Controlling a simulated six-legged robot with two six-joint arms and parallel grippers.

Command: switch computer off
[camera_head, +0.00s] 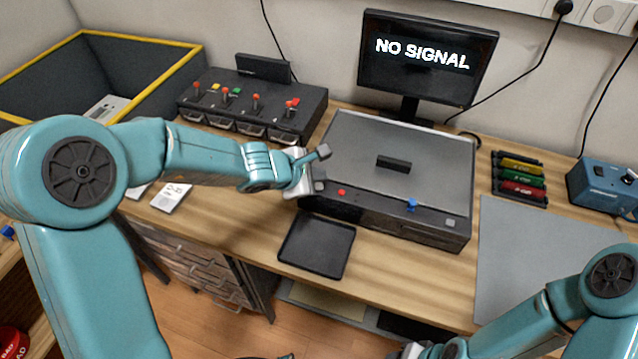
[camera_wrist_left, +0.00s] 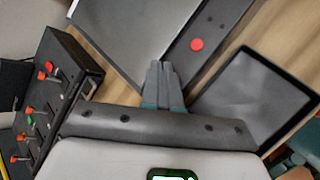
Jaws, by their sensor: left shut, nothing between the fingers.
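The computer (camera_head: 350,155) is a flat grey case on the bench, with a red button (camera_head: 341,192) and a blue switch (camera_head: 411,204) on its dark front strip. The monitor (camera_head: 428,55) behind it reads "NO SIGNAL". My left gripper (camera_head: 319,170) is at the left front corner of the case, shut and empty. In the left wrist view its closed fingers (camera_wrist_left: 159,80) point toward the case edge, with the red button (camera_wrist_left: 197,44) ahead and to the right, apart from them. My right arm is at the lower right; its gripper (camera_head: 412,350) is mostly cut off at the bottom edge.
A black tray (camera_head: 316,246) lies in front of the computer. A dark box with levers (camera_head: 252,106) stands at the left back. Coloured modules (camera_head: 520,178) and a blue device (camera_head: 603,186) are at the right. A grey mat (camera_head: 545,250) leaves free room there.

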